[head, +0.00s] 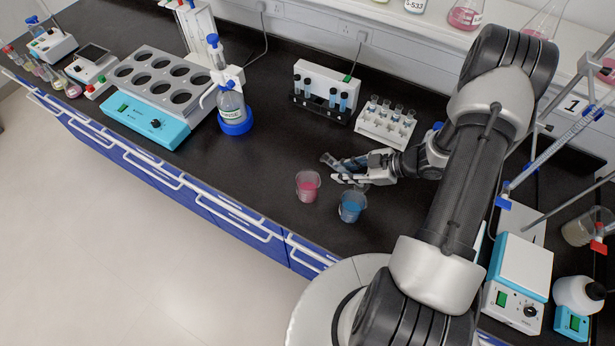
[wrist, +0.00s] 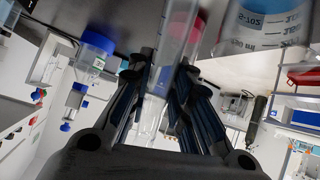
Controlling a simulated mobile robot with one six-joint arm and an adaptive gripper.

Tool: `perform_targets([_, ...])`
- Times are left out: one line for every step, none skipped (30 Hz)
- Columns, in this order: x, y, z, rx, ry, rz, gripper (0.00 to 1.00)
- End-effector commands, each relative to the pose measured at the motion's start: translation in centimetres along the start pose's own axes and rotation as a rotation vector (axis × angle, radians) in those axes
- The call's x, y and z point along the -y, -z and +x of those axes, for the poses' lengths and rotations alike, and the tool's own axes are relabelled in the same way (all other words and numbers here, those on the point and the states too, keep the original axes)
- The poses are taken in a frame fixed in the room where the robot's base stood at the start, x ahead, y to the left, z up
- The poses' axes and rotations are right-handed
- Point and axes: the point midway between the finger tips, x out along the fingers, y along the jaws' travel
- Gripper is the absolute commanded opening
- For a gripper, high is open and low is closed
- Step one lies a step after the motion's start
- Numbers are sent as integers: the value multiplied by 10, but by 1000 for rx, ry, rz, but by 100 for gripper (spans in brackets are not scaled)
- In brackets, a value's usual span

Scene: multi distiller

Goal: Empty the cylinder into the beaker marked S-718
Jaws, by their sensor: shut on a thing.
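My gripper (head: 352,171) is shut on the clear cylinder (head: 330,160), which is tilted well over in the head view, just above and behind two beakers. In the wrist view the cylinder (wrist: 174,45) runs between the two fingers (wrist: 165,72). A beaker with pink liquid (head: 308,186) stands at the left; a beaker with blue liquid (head: 352,206) stands at the right, nearer the front edge. In the wrist view a large close beaker (wrist: 262,25) reads S-702, and pink (wrist: 201,32) shows beside the cylinder. I cannot read S-718 on any beaker. How much the cylinder holds is unclear.
A test-tube rack (head: 386,124) and a white block with tubes (head: 326,90) stand behind my gripper. A blue-capped bottle (head: 234,108) and a heating block (head: 160,88) are left. Stirrers (head: 519,280) and stands are right. Bench left of the beakers is clear.

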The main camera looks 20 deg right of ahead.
Motion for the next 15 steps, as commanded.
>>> perform_targets([-1, -2, 1, 23, -1, -7, 0])
perform_targets([0, -3, 2, 39, -1, -11, 0])
perform_targets([0, -4, 2, 57, 0, -17, 0])
perform_targets([0, -5, 2, 72, 0, -21, 0])
perform_targets([0, -6, 2, 86, -1, -26, 0])
perform_targets([0, -7, 2, 106, -2, -31, 0])
perform_targets([0, -8, 2, 120, -2, -35, 0])
perform_targets([0, -9, 3, 135, -1, -38, 0])
perform_targets([0, -9, 2, 154, -1, -44, 0])
perform_targets([-1, -8, 1, 169, -1, -49, 0])
perform_targets([-1, -8, -1, 183, -2, -52, 0])
perform_targets([-1, -8, -2, 202, -2, -56, 0])
perform_targets([-2, -8, -3, 217, -2, -61, 0])
perform_targets([-2, -8, -3, 232, -2, -65, 0])
perform_targets([-2, -8, -4, 251, -1, -70, 0])
